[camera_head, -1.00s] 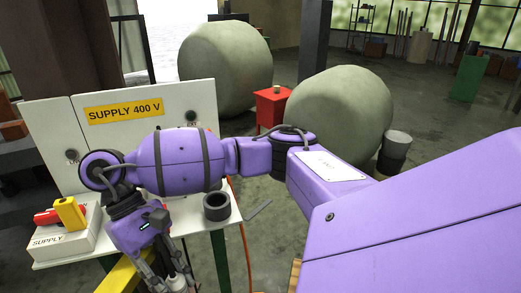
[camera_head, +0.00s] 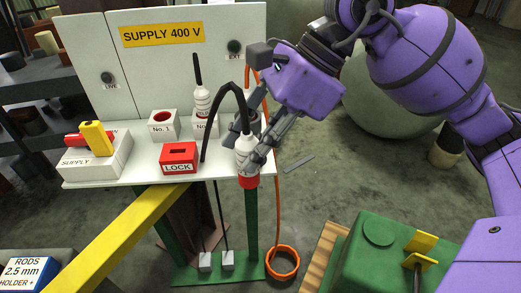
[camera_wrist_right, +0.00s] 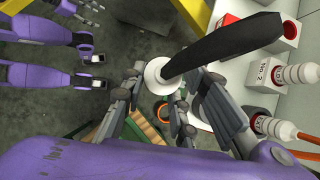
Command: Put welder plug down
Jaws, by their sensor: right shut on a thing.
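The welder plug (camera_head: 246,150) has a white ribbed body, a red lower end and a black cable arching from its top. My right gripper (camera_head: 254,150) is shut on its white body and holds it upright, red end down, at the front right edge of the white bench (camera_head: 135,172). In the right wrist view, its white collar (camera_wrist_right: 160,78) and thick black cable lie between the fingers; its lower end is hidden. Whether it touches the bench is unclear. My left gripper is not in the head view.
The No. 1 socket (camera_head: 163,118) looks empty; another white plug (camera_head: 203,101) stands in the socket beside it. A red LOCK box (camera_head: 179,156) and a supply box (camera_head: 96,158) stand left of the held plug. A yellow beam (camera_head: 120,238) crosses below the bench.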

